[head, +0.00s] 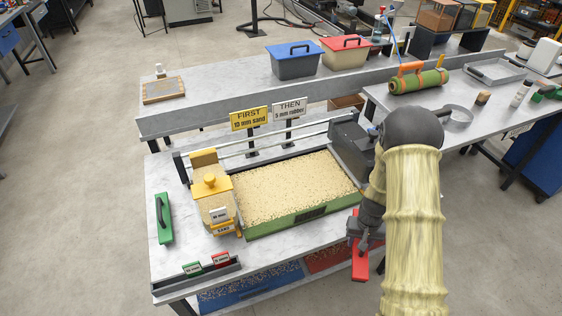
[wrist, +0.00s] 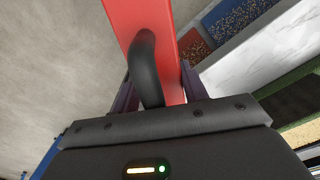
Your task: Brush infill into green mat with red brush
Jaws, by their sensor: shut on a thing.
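The red brush (head: 360,266) hangs in my gripper (head: 364,240), past the front right corner of the bench. In the wrist view my gripper (wrist: 160,90) is shut on the brush's black handle (wrist: 145,60), with the red body (wrist: 178,50) behind it. The bristles are hidden in both views. The green mat (head: 292,222) shows as a green edge along the front of a rectangular bed. Pale sand-coloured infill (head: 295,185) covers its top. My gripper is apart from the mat, in front and to its right.
A yellow spreader (head: 210,190) stands at the mat's left end and a dark box (head: 352,150) at its right. A green brush (head: 163,218) lies far left. Signs reading FIRST 10 mm sand (head: 250,119) and THEN 5 mm rubber (head: 290,108) stand behind. A front rack (head: 200,277) holds small labels.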

